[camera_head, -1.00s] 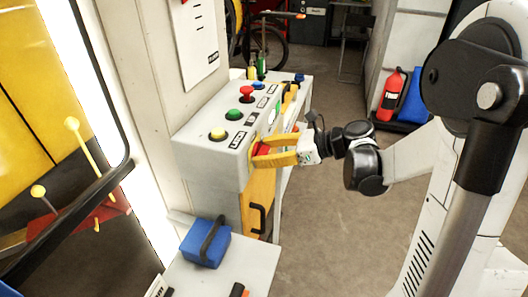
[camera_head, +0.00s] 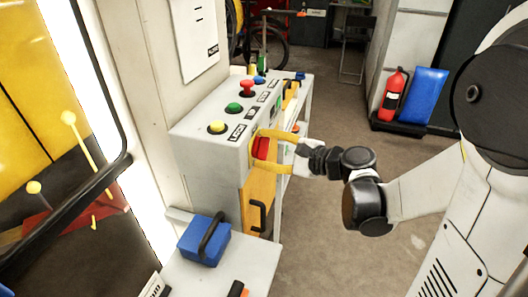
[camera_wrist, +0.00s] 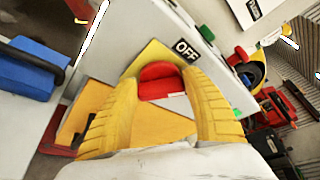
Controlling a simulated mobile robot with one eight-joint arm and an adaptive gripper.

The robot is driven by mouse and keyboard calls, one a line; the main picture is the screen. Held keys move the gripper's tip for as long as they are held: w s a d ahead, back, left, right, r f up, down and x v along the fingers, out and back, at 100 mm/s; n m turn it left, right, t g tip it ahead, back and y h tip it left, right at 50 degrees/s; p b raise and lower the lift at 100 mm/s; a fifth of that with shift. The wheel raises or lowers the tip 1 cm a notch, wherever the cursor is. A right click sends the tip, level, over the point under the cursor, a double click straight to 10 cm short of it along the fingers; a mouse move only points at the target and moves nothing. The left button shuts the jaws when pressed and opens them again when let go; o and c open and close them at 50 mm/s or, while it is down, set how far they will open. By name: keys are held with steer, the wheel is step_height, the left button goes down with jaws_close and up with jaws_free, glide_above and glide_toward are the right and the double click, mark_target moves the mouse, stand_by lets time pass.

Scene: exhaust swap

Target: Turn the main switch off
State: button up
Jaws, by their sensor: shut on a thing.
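The main switch is a red knob (camera_head: 261,148) on a yellow plate on the front face of the grey-white control box (camera_head: 215,150).
Yellow, green and red buttons (camera_head: 234,106) line the box top. An orange door with a black handle (camera_head: 258,216) is below. A blue case (camera_head: 203,243) stands on the white surface in front. Floor on the right is clear up to a fire extinguisher (camera_head: 394,95).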

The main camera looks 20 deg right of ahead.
steer(key=n+t+b, duration=0.2)
steer(key=n, duration=0.1)
steer(key=shift+s+f+b, duration=0.1)
steer(key=shift+f+b, duration=0.2)
steer(key=shift+b, duration=0.05)
steer(key=shift+n+t+b, duration=0.45)
steer(key=shift+n+t, duration=0.15)
steer(key=shift+n, duration=1)
steer(key=shift+y, duration=0.3)
steer(key=o, duration=1.2)
steer(key=v, duration=1.2)
steer(key=shift+r, duration=0.1)
